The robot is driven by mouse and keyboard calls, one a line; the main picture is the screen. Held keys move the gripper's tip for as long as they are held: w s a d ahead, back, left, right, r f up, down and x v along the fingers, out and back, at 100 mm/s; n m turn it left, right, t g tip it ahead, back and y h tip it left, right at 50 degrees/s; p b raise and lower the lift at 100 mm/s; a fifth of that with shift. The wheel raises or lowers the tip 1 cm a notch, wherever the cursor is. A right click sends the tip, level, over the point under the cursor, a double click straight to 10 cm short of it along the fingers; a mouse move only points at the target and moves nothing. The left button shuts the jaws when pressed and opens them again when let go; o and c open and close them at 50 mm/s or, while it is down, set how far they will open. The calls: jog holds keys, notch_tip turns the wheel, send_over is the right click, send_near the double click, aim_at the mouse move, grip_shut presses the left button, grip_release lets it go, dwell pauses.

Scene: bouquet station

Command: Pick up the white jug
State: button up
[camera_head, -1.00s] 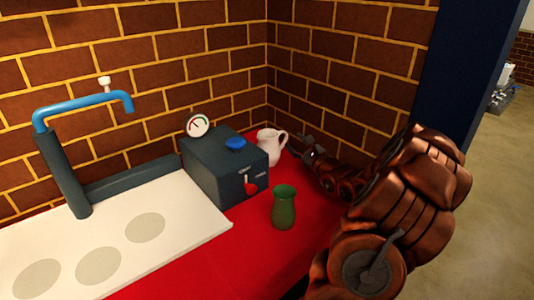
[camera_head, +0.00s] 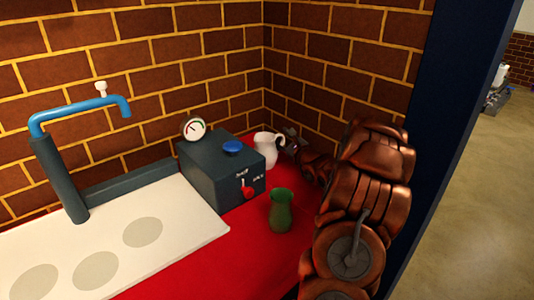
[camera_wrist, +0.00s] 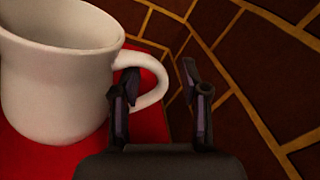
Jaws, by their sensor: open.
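The white jug (camera_head: 267,149) stands upright on the red counter, in the back corner beside the dark box. In the wrist view the jug (camera_wrist: 55,85) fills the left side, with its handle (camera_wrist: 153,82) pointing right. My gripper (camera_wrist: 156,75) is open, and the handle's outer part lies between its two fingers. The left finger overlaps the handle's opening in the picture; whether it touches the handle I cannot tell. In the head view my gripper (camera_head: 292,142) is just right of the jug, partly hidden by my arm.
A dark box (camera_head: 222,172) with a gauge, blue knob and red lever stands left of the jug. A green vase (camera_head: 281,211) stands in front on the red counter (camera_head: 235,250). Brick walls close the corner behind. A white board and blue tap are at left.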

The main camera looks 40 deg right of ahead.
grip_shut()
dwell(0.6)
